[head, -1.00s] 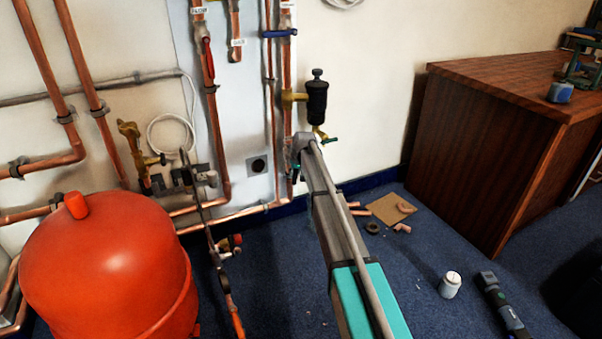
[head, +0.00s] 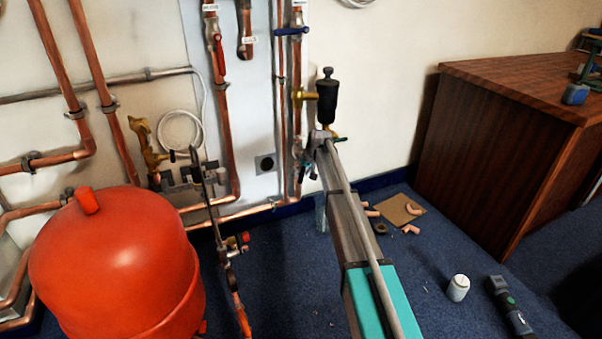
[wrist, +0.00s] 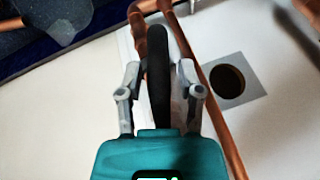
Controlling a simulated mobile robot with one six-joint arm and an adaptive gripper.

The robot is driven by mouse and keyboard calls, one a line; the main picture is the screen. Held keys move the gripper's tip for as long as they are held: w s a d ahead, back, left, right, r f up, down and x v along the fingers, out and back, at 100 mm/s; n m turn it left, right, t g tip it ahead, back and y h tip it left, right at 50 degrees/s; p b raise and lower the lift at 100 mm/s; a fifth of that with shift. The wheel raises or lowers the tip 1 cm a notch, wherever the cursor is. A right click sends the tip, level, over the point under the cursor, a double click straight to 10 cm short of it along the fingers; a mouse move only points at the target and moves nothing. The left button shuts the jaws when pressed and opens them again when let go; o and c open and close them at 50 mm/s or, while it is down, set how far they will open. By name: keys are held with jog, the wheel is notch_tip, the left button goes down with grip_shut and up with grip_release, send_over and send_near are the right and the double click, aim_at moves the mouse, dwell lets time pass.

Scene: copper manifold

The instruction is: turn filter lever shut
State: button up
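The black filter (head: 327,97) stands upright on the wall beside a copper pipe, joined to it by a brass fitting (head: 303,95). A brass valve (head: 334,132) shows just below it. The filter lever is not clearly visible; my gripper and arm cover most of that spot. My gripper (head: 314,153) is just below the filter, close in front of the pipe. In the wrist view my gripper (wrist: 158,70) has grey links on both sides of a long dark shape. I cannot tell whether that shape is held or part of the gripper.
A red tank (head: 115,260) stands at the left, with copper pipes behind it. A wooden cabinet (head: 500,150) stands at the right. A white pot (head: 458,288) and loose copper fittings lie on the blue floor.

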jog(key=shift+s, duration=0.1)
dwell(0.3)
jog(key=s+d+r+g+h+p, duration=0.1)
jog(key=s+r+p, duration=0.5)
jog(key=s, duration=0.9)
jog(key=s+d+r+m+g+h+p, duration=0.1)
jog(key=s+d+r+p, duration=0.3)
jog(key=s, duration=1.1)
jog(key=s+d+r+g+h+p, duration=0.1)
jog(key=s+d+r+p, duration=0.2)
jog(key=s+r+p, duration=0.5)
jog(key=shift+s+r+g+h+p, duration=0.15)
jog(key=shift+s+p, duration=0.35)
jog(key=shift+s, duration=1.55)
jog(key=shift+s+g+h+p, duration=0.15)
jog(key=shift+s+p, duration=0.3)
jog(key=shift+s, duration=1.55)
